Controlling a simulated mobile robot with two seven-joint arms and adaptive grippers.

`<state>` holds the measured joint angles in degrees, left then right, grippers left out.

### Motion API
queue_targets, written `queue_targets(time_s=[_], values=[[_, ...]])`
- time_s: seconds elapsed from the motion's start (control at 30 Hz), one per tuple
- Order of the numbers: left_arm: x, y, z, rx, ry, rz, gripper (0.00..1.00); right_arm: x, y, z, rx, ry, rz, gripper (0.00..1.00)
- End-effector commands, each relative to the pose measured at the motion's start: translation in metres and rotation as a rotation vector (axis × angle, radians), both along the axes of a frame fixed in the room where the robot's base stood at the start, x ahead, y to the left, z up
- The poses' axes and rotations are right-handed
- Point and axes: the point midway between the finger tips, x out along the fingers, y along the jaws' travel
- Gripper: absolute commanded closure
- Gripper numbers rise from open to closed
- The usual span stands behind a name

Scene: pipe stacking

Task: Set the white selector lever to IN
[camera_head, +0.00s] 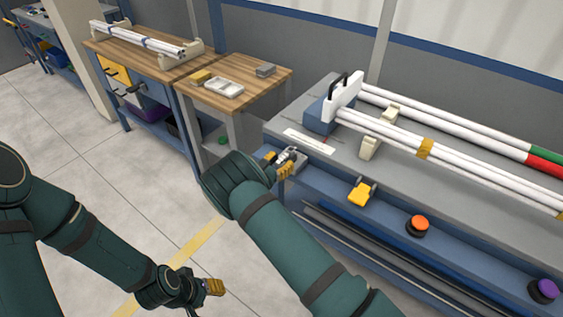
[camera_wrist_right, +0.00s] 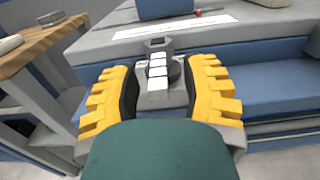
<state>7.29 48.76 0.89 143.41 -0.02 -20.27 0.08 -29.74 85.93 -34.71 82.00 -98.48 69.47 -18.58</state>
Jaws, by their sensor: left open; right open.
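The white selector lever (camera_wrist_right: 158,70) shows in the right wrist view as a white segmented handle on a grey mount at the bench front. In the head view, the lever (camera_head: 291,153) is partly covered by my right gripper (camera_head: 280,165). In the right wrist view, my right gripper (camera_wrist_right: 160,85) is open, with a yellow finger on each side of the lever. I cannot tell whether either finger touches it. My left gripper (camera_head: 212,287) is open and empty, low over the floor at the bottom of the head view. The IN marking is not readable.
White pipes (camera_head: 440,118) lie on the grey bench behind. A wooden table (camera_head: 240,78) with small trays stands at left. The floor around my left arm is clear.

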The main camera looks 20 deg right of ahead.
Motion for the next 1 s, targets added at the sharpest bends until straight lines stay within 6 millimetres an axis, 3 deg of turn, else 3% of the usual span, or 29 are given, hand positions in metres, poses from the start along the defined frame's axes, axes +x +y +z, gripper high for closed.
queue_targets(time_s=[0.33,0.47,1.0], values=[[0.0002,0.0001,-0.0002,0.000,-0.001,0.000,0.53,0.0019,-0.0022,0.0005,0.001,-0.001,0.000,0.56],[0.0002,0.0001,-0.0002,0.000,0.000,0.000,0.53,0.0018,-0.0021,0.0003,0.001,-0.001,0.000,1.00],[0.0000,0.0000,-0.0002,0.000,0.000,0.000,0.53,-0.0027,0.0035,0.0003,0.001,-0.001,-0.008,1.00]])
